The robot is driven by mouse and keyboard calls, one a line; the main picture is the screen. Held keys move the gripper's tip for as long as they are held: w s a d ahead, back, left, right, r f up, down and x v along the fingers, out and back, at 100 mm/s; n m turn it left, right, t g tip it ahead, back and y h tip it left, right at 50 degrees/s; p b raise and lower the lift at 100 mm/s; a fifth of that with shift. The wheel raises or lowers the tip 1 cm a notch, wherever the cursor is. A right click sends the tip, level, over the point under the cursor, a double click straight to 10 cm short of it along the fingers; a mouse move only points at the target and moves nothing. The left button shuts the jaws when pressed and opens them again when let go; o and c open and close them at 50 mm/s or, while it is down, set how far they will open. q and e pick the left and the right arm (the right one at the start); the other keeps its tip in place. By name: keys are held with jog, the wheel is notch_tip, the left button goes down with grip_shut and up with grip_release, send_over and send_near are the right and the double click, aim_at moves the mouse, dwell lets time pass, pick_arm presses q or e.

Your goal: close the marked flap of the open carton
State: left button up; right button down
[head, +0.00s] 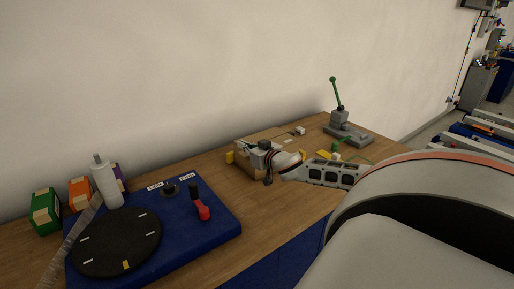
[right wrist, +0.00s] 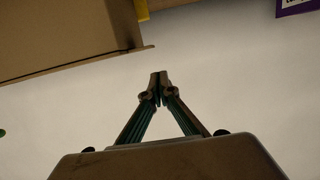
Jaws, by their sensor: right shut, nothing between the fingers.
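The open carton (head: 272,136) is a brown box on the wooden table in the head view, partly hidden behind my right arm and gripper. A yellow patch (head: 229,157) shows at its left side; I cannot tell if it marks a flap. In the right wrist view, brown cardboard panels (right wrist: 60,38) of the carton fill the upper left, with a yellow piece (right wrist: 142,9) at the top. My right gripper (head: 262,157) is at the carton's near side. Its fingertips (right wrist: 160,78) are together and empty, apart from the cardboard in that picture. My left gripper is not in view.
A blue board (head: 222,222) with a black disc and red lever lies at the front left. Green (head: 44,212) and orange boxes and a white bottle (head: 106,182) stand there. A grey device with a green lever (head: 338,95) stands behind right. Bare table lies between board and carton.

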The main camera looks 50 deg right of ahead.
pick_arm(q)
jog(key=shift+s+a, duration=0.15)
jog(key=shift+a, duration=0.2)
pick_arm(e)
jog(key=r+v, duration=0.1)
jog(key=v, duration=0.9)
jog(key=shift+r, duration=0.25)
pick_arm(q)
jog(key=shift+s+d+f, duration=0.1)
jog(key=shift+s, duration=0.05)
pick_arm(e)
jog(key=shift+a+f, duration=0.1)
